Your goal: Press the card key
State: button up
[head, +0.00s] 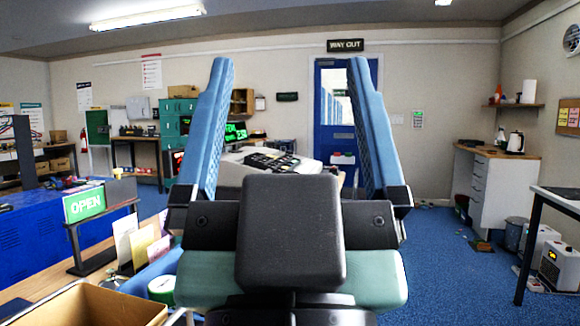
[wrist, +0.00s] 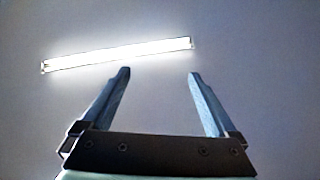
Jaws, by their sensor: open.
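A pale till-like machine (head: 232,174) stands beyond my gripper, near the middle of the head view. It has a dark panel of keys (head: 272,161) and a green-lit display (head: 235,132) behind. The card key cannot be picked out at this distance. My gripper (head: 290,62) is raised in front of the head camera with its two blue fingers wide apart and nothing between them. Its body hides the lower part of the counter. In the wrist view, my gripper (wrist: 159,73) is open and points at the ceiling, with a lit lamp (wrist: 118,54) beyond.
An OPEN sign (head: 84,204), card holders and an open carton (head: 90,306) are on a wooden counter at left. Blue cabinets (head: 40,240) stand behind it. A dark-legged table (head: 557,198) and white heaters (head: 557,265) are at right. Blue carpet (head: 450,265) is clear right of centre.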

grip_shut()
dwell(1.5)
